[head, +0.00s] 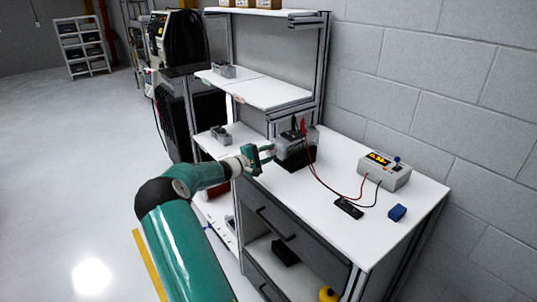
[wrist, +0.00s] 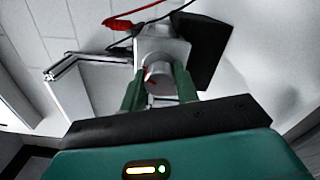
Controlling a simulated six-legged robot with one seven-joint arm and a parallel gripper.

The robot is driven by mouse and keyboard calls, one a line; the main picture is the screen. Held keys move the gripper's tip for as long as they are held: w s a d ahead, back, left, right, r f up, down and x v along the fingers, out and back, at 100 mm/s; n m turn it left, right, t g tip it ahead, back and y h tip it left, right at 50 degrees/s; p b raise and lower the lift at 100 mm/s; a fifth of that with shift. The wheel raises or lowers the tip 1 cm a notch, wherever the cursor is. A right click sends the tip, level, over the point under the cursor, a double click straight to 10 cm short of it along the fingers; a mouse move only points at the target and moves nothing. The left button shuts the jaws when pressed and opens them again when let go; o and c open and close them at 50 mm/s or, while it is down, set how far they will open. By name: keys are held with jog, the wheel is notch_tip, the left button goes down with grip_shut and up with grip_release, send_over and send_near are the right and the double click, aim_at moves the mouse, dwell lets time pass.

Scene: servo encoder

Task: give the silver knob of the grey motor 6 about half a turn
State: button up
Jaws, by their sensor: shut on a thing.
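The grey motor (head: 293,146) rests on a black block (head: 297,161) on the white workbench, beside the back upright. Its grey body (wrist: 163,48) also shows in the wrist view, with the silver knob (wrist: 159,79) pointing toward me. My gripper (head: 262,155) reaches the motor from the left. In the wrist view its two green fingers (wrist: 160,88) stand on either side of the knob and are shut on it. A small red mark shows on the knob's left side. In the head view the knob is too small to make out clearly.
Shelves (head: 262,92) with other grey motors stand at the left back.

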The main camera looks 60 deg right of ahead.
jog(key=o, duration=1)
jog(key=shift+c, duration=0.2)
jog(key=shift+a, duration=0.1)
jog(key=v, duration=1.3)
jog(key=shift+a, duration=0.3)
jog(key=shift+w, duration=0.2)
